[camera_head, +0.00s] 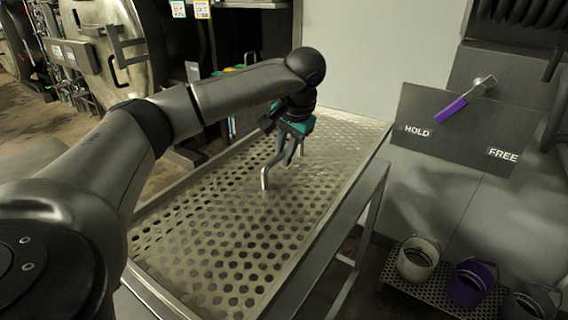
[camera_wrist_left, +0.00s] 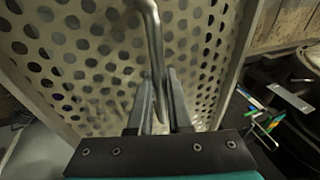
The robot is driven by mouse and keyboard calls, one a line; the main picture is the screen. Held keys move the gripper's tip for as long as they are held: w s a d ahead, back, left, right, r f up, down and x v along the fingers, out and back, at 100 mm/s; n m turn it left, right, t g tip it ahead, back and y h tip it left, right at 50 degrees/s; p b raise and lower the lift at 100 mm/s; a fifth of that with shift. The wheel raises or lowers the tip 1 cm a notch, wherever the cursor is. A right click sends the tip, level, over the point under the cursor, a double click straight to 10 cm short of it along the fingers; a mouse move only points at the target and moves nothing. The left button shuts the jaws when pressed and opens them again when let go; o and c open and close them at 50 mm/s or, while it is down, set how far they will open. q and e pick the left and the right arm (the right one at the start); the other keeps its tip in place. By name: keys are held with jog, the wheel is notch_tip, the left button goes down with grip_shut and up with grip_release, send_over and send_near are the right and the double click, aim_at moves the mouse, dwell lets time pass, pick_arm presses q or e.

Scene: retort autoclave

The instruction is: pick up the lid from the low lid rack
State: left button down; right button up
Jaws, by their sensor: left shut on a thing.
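The lid (camera_head: 215,255) is a wide perforated metal sheet with a bent grey rod handle (camera_head: 267,172) standing up from it. It lies over the low lid rack (camera_head: 372,205), whose metal frame and legs show on the right; I cannot tell whether the lid touches it. My left gripper (camera_head: 289,156) points down over the lid's far half and is shut on the handle. In the left wrist view the handle (camera_wrist_left: 155,45) runs between the two fingers (camera_wrist_left: 159,105), with the perforated sheet behind. My right gripper is not in view.
A grey wall stands behind and to the right, with a dark HOLD/FREE panel (camera_head: 450,138) and a purple lever (camera_head: 452,105). White (camera_head: 418,262) and purple (camera_head: 468,285) buckets stand on a low perforated shelf at right. A large round metal door (camera_head: 112,45) is at back left.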

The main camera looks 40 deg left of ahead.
pick_arm(q)
notch_tip(320, 180, up, 7)
jog(key=shift+w+r+p, duration=0.1)
jog(key=shift+r+p, duration=0.05)
jog(key=shift+p, duration=1)
jog(key=shift+r+p, duration=0.4)
jog(key=shift+r, duration=0.7)
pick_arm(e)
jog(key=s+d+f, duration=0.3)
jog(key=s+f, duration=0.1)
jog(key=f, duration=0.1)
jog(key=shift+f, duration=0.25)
